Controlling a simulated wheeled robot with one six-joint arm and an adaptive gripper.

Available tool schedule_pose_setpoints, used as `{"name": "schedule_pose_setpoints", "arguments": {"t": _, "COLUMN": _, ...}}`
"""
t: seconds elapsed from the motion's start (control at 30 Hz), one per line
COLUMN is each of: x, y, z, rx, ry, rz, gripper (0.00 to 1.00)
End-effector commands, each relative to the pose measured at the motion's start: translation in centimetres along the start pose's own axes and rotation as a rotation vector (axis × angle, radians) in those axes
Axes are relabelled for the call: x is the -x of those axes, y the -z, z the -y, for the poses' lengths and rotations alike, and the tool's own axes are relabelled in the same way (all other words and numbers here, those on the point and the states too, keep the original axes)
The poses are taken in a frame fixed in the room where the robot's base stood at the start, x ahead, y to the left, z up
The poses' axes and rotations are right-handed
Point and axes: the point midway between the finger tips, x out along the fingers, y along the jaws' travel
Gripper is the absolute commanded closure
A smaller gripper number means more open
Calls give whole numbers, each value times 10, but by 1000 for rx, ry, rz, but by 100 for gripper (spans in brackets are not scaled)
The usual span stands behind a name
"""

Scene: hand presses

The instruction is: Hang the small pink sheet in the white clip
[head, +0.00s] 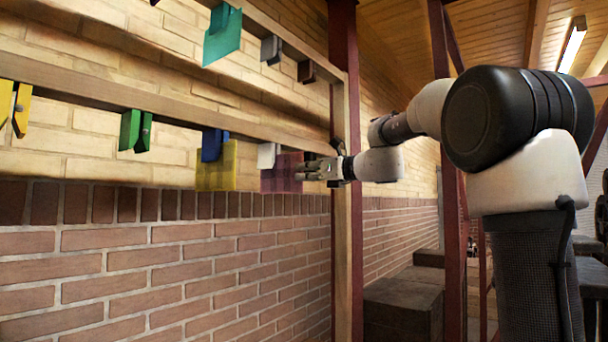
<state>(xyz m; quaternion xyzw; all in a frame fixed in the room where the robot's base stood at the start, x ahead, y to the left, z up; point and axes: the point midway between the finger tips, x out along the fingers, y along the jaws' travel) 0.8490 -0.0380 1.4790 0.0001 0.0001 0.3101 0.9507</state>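The small pink sheet (282,180) is dull pink and see-through, upright against the brick wall. The white clip (266,155) is on the lower wooden rail, and its lower part overlaps the sheet's upper left in the head view. The sheet sits off to the right of the clip's middle. I cannot tell whether the clip's jaws hold it. My gripper (301,171) reaches in from the right, its fingertips at the sheet's right edge. The fingers are too small to show whether they are closed on it.
On the same rail, a blue clip (211,144) holds a yellow sheet (216,178) to the left. A green clip (130,130) and yellow clip (21,109) are further left. The upper rail has a teal sheet (222,38). A wooden post (342,250) stands beside my gripper.

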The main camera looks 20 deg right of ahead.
Motion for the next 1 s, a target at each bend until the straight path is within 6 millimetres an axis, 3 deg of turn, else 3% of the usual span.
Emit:
{"name": "schedule_pose_setpoints", "arguments": {"t": 0.17, "x": 0, "y": 0, "z": 0, "rx": 0, "ry": 0, "rz": 1, "gripper": 100}}
{"name": "schedule_pose_setpoints", "arguments": {"t": 0.37, "x": 0, "y": 0, "z": 0, "rx": 0, "ry": 0, "rz": 1, "gripper": 70}}
{"name": "schedule_pose_setpoints", "arguments": {"t": 0.57, "x": 0, "y": 0, "z": 0, "rx": 0, "ry": 0, "rz": 0, "gripper": 70}}
{"name": "schedule_pose_setpoints", "arguments": {"t": 0.67, "x": 0, "y": 0, "z": 0, "rx": 0, "ry": 0, "rz": 0, "gripper": 59}}
{"name": "schedule_pose_setpoints", "arguments": {"t": 1.0, "x": 2, "y": 0, "z": 0, "rx": 0, "ry": 0, "rz": 0, "gripper": 59}}
